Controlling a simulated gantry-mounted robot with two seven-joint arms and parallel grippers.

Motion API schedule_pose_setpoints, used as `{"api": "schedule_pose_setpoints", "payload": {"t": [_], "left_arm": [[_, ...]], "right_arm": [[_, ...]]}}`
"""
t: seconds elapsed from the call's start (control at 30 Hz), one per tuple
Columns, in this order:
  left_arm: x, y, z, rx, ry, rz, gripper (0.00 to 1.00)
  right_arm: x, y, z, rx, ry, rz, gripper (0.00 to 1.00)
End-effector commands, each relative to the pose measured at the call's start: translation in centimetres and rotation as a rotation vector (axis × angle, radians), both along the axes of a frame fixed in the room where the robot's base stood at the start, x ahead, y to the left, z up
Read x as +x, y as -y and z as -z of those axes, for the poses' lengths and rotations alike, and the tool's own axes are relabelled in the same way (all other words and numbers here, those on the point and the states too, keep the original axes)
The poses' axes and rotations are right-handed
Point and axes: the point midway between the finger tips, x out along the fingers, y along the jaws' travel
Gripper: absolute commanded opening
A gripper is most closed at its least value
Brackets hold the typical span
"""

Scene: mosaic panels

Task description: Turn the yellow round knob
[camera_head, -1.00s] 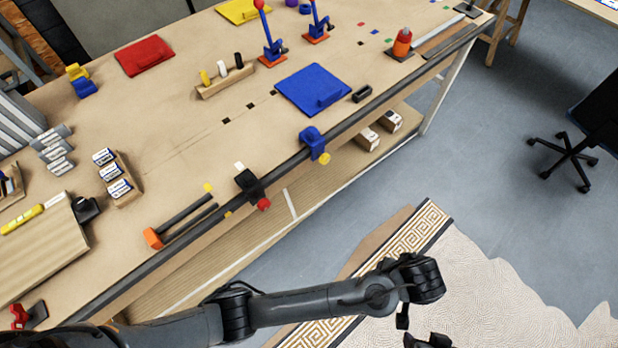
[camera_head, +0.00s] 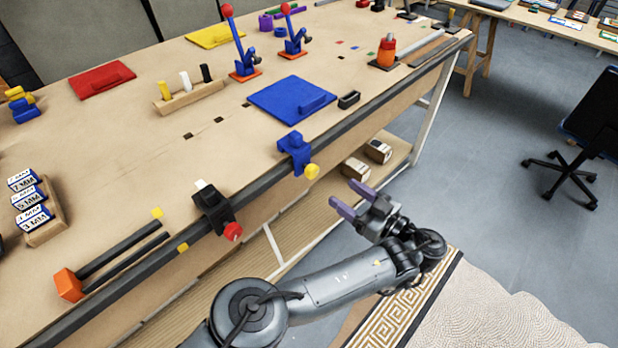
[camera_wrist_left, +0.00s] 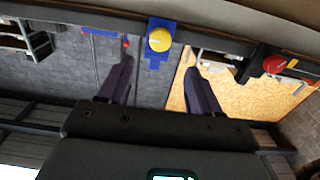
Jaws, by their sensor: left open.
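The yellow round knob (camera_head: 312,171) sits on the front of a blue clamp (camera_head: 295,150) fixed to the table's front edge. In the left wrist view the yellow knob (camera_wrist_left: 160,39) shows face-on against the blue clamp (camera_wrist_left: 154,62), above and between the fingertips. My left gripper (camera_head: 346,198) is open and empty, with purple fingers. It is in front of the table edge, just below and to the right of the knob, apart from it. In the left wrist view its two dark fingers (camera_wrist_left: 158,75) stand apart with nothing between them. My right gripper is in neither view.
A black clamp with a red knob (camera_head: 233,231) is on the same edge, to the left. A blue panel (camera_head: 285,97) lies behind the blue clamp. Boxes (camera_head: 355,167) sit on the lower shelf. The floor right of the table is clear up to a chair (camera_head: 590,150).

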Motion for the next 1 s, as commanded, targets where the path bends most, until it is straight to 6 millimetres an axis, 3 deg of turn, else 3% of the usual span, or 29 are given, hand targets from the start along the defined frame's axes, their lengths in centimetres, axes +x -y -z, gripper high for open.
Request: {"api": "schedule_pose_setpoints", "payload": {"t": [0.23,0.37,0.7,1.0], "left_arm": [[1.5,-1.8,-0.7,0.002,-0.001,-0.001,0.64],[3.2,-3.6,-0.4,0.001,-0.001,-0.002,0.64],[6.3,-6.8,0.1,0.001,-0.002,0.000,0.64],[7.0,-7.5,0.0,0.001,-0.004,0.002,0.64]], "right_arm": [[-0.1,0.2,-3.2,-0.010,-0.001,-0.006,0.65],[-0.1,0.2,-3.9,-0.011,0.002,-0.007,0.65],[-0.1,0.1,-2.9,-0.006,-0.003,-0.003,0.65],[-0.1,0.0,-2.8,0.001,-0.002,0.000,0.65]]}}
